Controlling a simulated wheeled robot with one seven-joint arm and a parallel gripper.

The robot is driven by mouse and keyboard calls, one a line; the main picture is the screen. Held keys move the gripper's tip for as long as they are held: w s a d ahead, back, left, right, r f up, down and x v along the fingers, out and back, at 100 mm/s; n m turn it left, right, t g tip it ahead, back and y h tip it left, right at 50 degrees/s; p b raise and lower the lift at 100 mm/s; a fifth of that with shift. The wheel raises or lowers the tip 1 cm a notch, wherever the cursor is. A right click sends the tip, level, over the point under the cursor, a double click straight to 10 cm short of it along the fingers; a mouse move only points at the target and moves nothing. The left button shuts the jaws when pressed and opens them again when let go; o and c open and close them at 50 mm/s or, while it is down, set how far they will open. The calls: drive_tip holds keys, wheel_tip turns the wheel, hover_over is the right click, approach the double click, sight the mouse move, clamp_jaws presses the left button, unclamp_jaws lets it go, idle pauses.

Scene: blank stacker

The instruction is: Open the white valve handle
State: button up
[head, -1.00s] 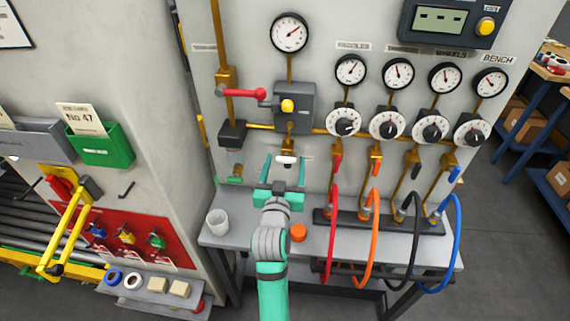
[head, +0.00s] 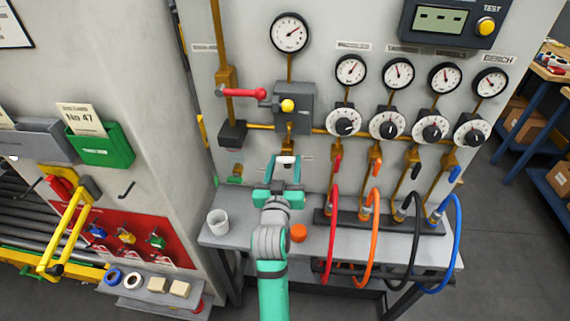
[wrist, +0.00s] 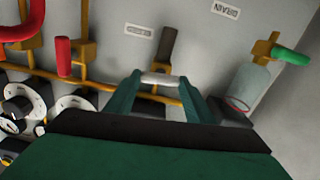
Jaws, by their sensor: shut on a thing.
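The white valve handle (head: 287,159) is a short white bar low on the grey panel, below the grey box with the yellow knob. It also shows in the wrist view (wrist: 159,79), lying crosswise between the fingertips. My teal gripper (head: 284,162) is shut on the white handle, with one finger at each end of it. In the wrist view my gripper (wrist: 158,84) reaches up to the handle from below. The brass fitting behind the handle is partly hidden by the fingers.
A red lever (head: 243,93) is above left. A green valve handle (head: 235,180) is low at left. Coloured hoses, the red one (head: 333,235) nearest, hang at right.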

drive_tip(key=n, duration=0.8)
drive_tip(key=shift+a+n, duration=0.1)
drive_tip(key=shift+n, duration=0.2)
drive_tip(key=n, duration=0.4)
drive_tip(key=shift+f+n, duration=0.1)
drive_tip(key=shift+n, duration=0.2)
drive_tip(key=shift+f+n, duration=0.1)
drive_tip(key=shift+n, duration=1.7)
drive_tip(key=o, duration=1.1)
drive_tip(key=shift+c, duration=0.2)
drive_tip(key=shift+s, duration=0.15)
drive_tip(key=s, duration=1)
drive_tip(key=shift+s+a, duration=0.25)
drive_tip(key=shift+a, duration=0.15)
